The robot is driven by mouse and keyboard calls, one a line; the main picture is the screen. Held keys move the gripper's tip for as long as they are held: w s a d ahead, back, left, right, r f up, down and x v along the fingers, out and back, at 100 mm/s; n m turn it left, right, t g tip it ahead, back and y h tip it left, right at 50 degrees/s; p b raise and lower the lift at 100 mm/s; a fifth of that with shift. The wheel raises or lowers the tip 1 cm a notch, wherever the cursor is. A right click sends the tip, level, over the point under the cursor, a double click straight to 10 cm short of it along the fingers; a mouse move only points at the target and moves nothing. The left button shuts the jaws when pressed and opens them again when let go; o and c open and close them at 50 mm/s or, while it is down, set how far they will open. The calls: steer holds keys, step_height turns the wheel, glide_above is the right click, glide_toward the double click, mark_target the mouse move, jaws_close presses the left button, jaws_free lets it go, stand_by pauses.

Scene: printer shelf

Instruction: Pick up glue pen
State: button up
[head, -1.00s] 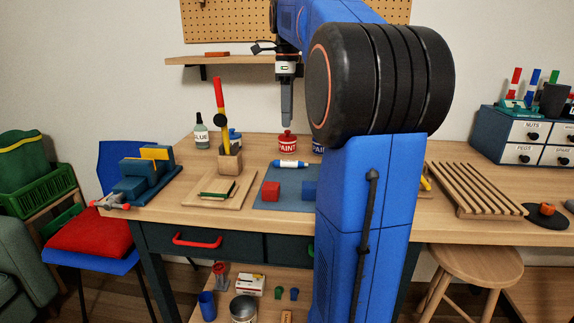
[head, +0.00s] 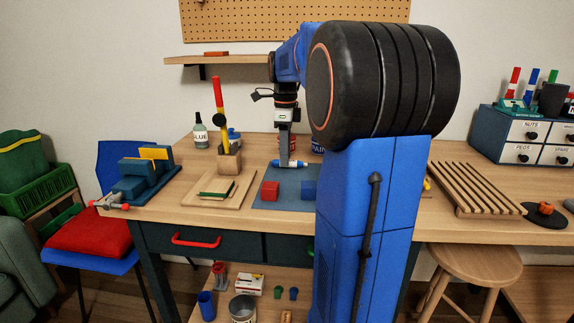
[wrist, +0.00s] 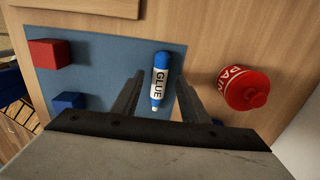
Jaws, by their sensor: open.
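The glue pen (wrist: 159,84) is a blue and white tube marked GLUE, lying on the blue-grey mat (wrist: 110,62). In the head view the glue pen (head: 300,163) lies near the back of the mat, partly hidden by my gripper (head: 284,163). In the wrist view my gripper (wrist: 160,93) is open, with one finger on each side of the glue pen and a visible gap to each. The pen lies lengthwise between the fingers. I cannot tell how far the fingertips are above the mat.
A red paint pot (wrist: 244,89) stands just right of the fingers in the wrist view. A red block (head: 270,191) and a blue block (head: 308,189) sit on the mat. A wooden holder (head: 229,161) and a glue bottle (head: 200,134) stand to the left.

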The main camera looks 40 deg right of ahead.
steer(key=shift+f, duration=0.45)
jaws_close()
